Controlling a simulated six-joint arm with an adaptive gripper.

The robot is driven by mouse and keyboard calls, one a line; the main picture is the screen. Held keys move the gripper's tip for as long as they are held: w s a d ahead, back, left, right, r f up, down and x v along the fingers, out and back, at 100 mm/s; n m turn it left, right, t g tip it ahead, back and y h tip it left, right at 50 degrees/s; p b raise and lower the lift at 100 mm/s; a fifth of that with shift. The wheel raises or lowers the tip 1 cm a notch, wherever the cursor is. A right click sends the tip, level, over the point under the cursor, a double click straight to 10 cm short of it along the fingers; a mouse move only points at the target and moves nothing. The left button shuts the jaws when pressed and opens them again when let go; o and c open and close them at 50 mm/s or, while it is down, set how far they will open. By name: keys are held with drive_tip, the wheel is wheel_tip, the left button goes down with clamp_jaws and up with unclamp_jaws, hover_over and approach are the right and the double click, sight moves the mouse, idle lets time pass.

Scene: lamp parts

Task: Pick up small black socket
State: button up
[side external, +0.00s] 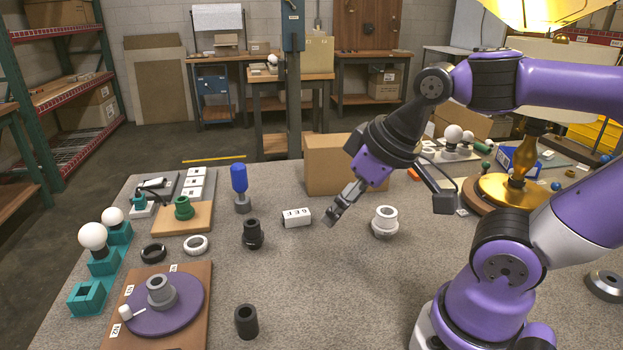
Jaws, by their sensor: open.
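Two black socket-like parts stand on the grey table. One is a stepped black socket (253,236), upright left of the white labelled block. The other is a plain black cylinder (246,322) with an open top, upright near the front edge. I cannot tell which of them is the small black socket. My gripper (335,213) is open and empty. It hangs above the table, to the right of both black parts, between the white block and the white socket. Its fingers are seen from the side, so the gap hardly shows.
A white labelled block (297,217) and a white socket (384,222) flank my gripper. A blue-topped part (239,185), black ring (153,253) and white ring (196,245) stand left. A purple disc (190,310) holds a grey socket. The front-centre table is clear.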

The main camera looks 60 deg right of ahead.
drive_tip(key=n+g+y, duration=0.2)
drive_tip(key=n, duration=0.3)
approach(252, 223)
drive_tip(key=f, duration=0.1)
drive_tip(key=a+f, duration=0.1)
drive_tip(key=f, duration=0.1)
drive_tip(key=shift+w+a+f, duration=0.2)
drive_tip(key=shift+w+a, duration=0.05)
drive_tip(key=shift+a, duration=0.1)
drive_tip(key=shift+t, duration=0.3)
drive_tip(key=x, duration=0.5)
drive_tip(key=shift+f, duration=0.35)
clamp_jaws()
